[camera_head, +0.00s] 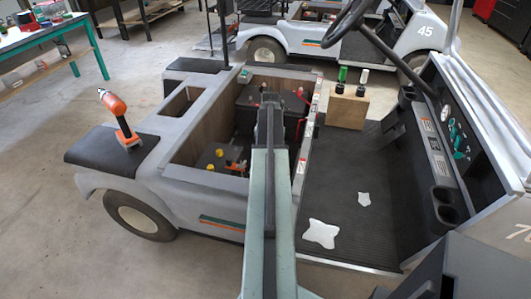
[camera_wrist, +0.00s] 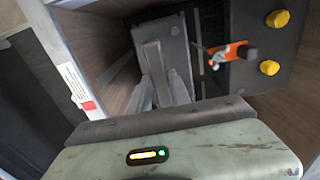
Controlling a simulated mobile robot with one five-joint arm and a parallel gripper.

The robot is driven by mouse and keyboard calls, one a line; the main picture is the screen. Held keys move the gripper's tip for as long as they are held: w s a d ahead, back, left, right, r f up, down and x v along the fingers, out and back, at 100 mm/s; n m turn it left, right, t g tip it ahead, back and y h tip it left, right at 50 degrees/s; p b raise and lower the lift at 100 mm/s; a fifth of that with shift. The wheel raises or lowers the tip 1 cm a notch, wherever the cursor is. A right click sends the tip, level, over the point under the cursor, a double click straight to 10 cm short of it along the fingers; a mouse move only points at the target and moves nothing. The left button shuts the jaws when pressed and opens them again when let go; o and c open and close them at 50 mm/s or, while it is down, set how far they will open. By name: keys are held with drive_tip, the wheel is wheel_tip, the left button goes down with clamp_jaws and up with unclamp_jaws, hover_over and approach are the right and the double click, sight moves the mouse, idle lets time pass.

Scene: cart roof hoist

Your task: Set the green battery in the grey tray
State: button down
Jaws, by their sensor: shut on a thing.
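My gripper (camera_head: 270,106) reaches over the open compartment (camera_head: 190,149) of the nearest cart. In the wrist view its grey fingers (camera_wrist: 163,82) point at a dark grey box-shaped thing (camera_wrist: 172,30) with a pale strip along its side. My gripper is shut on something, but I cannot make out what. I cannot surely pick out a green battery or a grey tray. A dark block with yellow caps (camera_wrist: 278,18) and an orange piece (camera_wrist: 228,52) lies beside it.
The compartment has wood-coloured inner walls. An orange drill (camera_head: 117,112) stands on the black seat at left. White pieces (camera_head: 321,233) lie on the black floor mat. Another cart (camera_head: 300,38) stands behind.

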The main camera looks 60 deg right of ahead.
drive_tip(key=shift+w+r, duration=0.1)
drive_tip(key=shift+w+a, duration=0.15)
drive_tip(key=shift+a, duration=0.05)
wheel_tip(320, 180, down, 6)
drive_tip(key=b, duration=0.6)
drive_tip(key=shift+f+b, duration=1.55)
drive_tip(key=shift+f, duration=0.05)
idle(1.3)
drive_tip(key=c, duration=1.1)
unclamp_jaws()
drive_tip(key=shift+o, duration=0.5)
wheel_tip(320, 180, up, 8)
drive_tip(key=p, duration=0.8)
drive_tip(key=shift+r, duration=0.1)
